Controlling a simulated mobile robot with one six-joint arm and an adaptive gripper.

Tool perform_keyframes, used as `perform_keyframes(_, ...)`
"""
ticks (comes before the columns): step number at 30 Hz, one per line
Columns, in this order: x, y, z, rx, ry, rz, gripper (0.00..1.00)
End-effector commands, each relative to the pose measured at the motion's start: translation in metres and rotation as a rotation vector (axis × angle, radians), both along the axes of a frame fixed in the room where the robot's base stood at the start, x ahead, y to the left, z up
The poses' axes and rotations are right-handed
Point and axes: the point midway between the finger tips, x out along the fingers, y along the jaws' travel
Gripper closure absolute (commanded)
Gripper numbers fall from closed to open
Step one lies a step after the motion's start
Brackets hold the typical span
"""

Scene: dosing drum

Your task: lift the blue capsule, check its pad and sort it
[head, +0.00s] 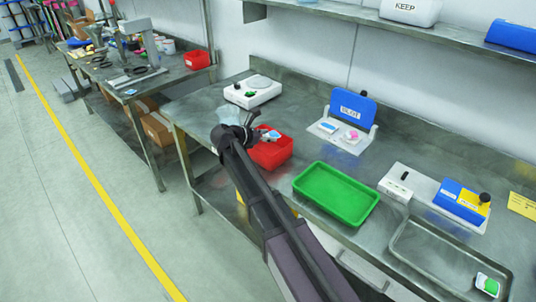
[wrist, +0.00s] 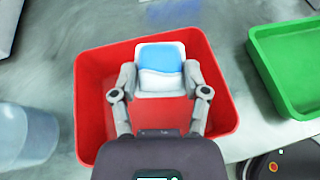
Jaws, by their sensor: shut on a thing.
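My gripper (wrist: 160,78) is shut on the blue capsule (wrist: 161,60), one finger on each side. The capsule has a blue top part and a white lower part with a wavy border. In the wrist view it shows within the outline of the red bin (wrist: 90,100); I cannot tell whether it is above the bin floor or touching it. In the head view my gripper (head: 258,133) is over the red bin (head: 274,156), and the capsule (head: 271,134) shows small at its tip. The green tray (head: 336,193) stands to the right, also in the wrist view (wrist: 290,70).
A white scale (head: 252,95) with a green item stands behind the bin. A stand marked BLOT (head: 352,108) holds a pink piece. A blue and yellow box (head: 461,199) and a metal tray (head: 440,260) with a green and white capsule (head: 487,285) are at right. A clear vessel (wrist: 25,135) is near the bin.

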Motion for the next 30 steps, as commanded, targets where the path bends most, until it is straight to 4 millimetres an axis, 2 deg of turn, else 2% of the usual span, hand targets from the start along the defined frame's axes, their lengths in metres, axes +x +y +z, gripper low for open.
perform_keyframes(3, -0.0001, 0.0002, -0.0052, 0.000, 0.000, 0.000, 0.69)
perform_keyframes(14, -0.0003, 0.0006, -0.0055, 0.000, 0.000, 0.001, 0.69)
perform_keyframes(15, -0.0002, 0.0007, -0.0056, 0.000, 0.000, 0.001, 0.38)
perform_keyframes(19, -0.0002, 0.0008, -0.0055, 0.000, 0.000, 0.001, 0.01)
perform_keyframes(30, -0.0003, 0.0012, -0.0056, 0.000, 0.000, 0.001, 0.01)
